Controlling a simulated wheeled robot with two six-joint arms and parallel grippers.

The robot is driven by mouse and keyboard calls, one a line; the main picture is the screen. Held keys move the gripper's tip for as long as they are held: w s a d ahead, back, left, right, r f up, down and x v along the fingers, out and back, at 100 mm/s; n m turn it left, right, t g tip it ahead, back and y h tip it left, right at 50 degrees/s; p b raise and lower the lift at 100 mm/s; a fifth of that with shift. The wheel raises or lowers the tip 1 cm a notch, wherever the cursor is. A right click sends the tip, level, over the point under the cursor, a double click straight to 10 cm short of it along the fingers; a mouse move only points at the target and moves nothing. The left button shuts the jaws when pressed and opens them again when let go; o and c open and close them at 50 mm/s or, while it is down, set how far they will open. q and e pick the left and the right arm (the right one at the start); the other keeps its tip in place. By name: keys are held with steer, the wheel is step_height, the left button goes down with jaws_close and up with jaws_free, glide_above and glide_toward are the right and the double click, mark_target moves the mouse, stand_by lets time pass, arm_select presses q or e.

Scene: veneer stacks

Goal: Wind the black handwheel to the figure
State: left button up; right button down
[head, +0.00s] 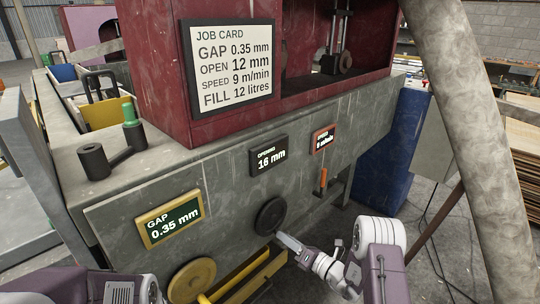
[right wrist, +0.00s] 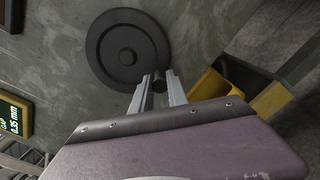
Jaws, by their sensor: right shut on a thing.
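The black handwheel (head: 270,215) is on the front face of the grey machine, below the opening display (head: 269,156), which reads 16 mm. The job card (head: 232,66) gives OPEN 12 mm. In the right wrist view the black handwheel (right wrist: 127,48) shows as a round disc with a centre hub. My right gripper (head: 279,236) is at the wheel's lower right edge. In the right wrist view its fingers (right wrist: 158,88) are shut on the wheel's small dark handle (right wrist: 160,80). My left gripper is out of view; only part of its arm shows at lower left.
A yellow handwheel (head: 192,281) sits lower left, under the gap display (head: 170,218) reading 0.35 mm. An orange-framed speed display (head: 323,139) is to the right, above an orange-handled lever (head: 323,180). A grey post (head: 470,130) stands at right.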

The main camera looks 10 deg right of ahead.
steer(key=c, duration=1.3)
jaws_free()
steer(key=p+v, duration=0.1)
steer(key=v, duration=0.6)
